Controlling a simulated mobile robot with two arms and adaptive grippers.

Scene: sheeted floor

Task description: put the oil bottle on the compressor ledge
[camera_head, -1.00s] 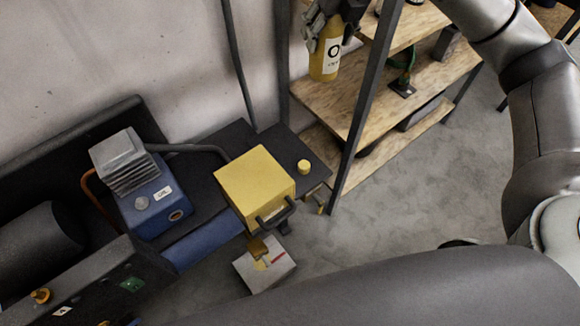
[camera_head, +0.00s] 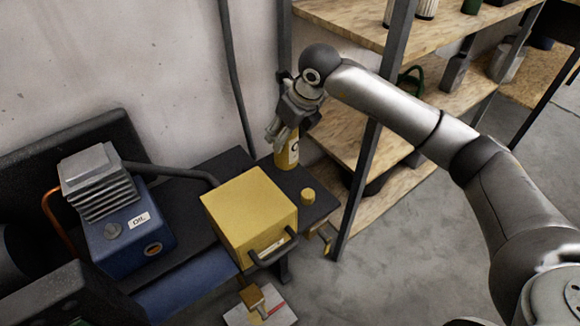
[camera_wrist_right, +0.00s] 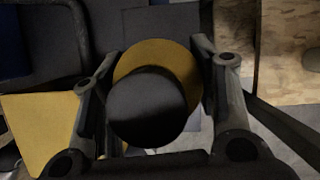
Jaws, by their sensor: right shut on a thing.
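The oil bottle (camera_head: 288,156) is yellow with a white label and a black cap. It is roughly upright at the back of the dark compressor ledge (camera_head: 321,188), behind the yellow box. My right gripper (camera_head: 284,134) is shut on its upper part from above. I cannot tell whether its base touches the ledge. The right wrist view shows the bottle's black cap (camera_wrist_right: 148,108) and yellow shoulder between the two fingers. The blue compressor unit (camera_head: 128,232), with a finned grey head and an "OIL" label, stands at the left. My left gripper is not in view.
A yellow box (camera_head: 248,205) with a black handle sits on the ledge in front of the bottle. A small yellow cap (camera_head: 307,196) lies to its right. A wooden shelf rack (camera_head: 352,130) with a dark post stands close on the right. The wall is behind.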

